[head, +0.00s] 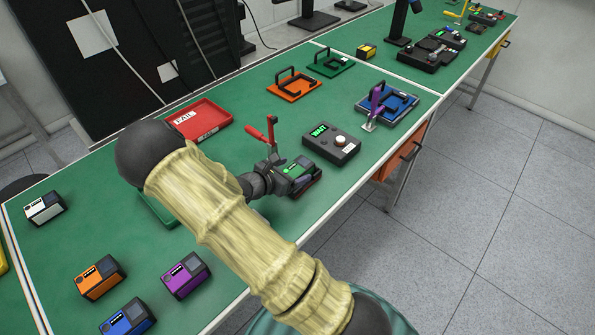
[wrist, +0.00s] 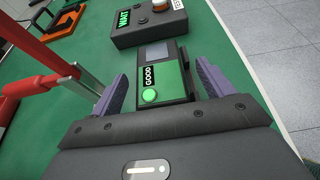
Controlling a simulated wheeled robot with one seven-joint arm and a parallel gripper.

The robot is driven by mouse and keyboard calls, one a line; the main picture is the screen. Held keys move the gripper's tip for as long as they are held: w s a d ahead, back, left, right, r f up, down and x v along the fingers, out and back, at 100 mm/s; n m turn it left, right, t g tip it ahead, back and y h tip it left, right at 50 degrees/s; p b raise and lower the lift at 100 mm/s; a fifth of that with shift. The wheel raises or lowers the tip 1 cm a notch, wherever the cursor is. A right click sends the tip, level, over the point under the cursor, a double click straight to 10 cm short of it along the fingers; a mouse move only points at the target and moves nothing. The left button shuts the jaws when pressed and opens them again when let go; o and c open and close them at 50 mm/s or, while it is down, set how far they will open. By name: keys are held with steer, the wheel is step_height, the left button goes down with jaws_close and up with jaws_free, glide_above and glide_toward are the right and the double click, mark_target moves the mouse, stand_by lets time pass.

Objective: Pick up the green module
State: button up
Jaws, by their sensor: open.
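The green module (wrist: 155,84) is a small block with a green face marked GOOD, a round green button and a grey screen. It sits in a dark holder on the green table. In the head view the module (head: 298,170) is partly hidden by my gripper. My gripper (wrist: 161,70) is open, with one purple finger on each side of the module. I cannot tell whether the fingers touch it. In the head view my gripper (head: 287,180) is low over the table at the module.
A red lever clamp (head: 270,132) stands close left of the module. A black box marked WAIT (head: 331,145) lies just beyond. A red FAIL tray (head: 198,120) is behind. Purple (head: 186,275), orange (head: 101,279), blue (head: 127,318) and white (head: 44,208) modules lie at the near left.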

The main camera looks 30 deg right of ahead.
mark_target(297, 167)
steer(key=shift+x, duration=1.6)
steer(key=c, duration=1.2)
steer(key=shift+r, duration=0.15)
step_height(297, 167, up, 10)
steer(key=shift+f, duration=0.1)
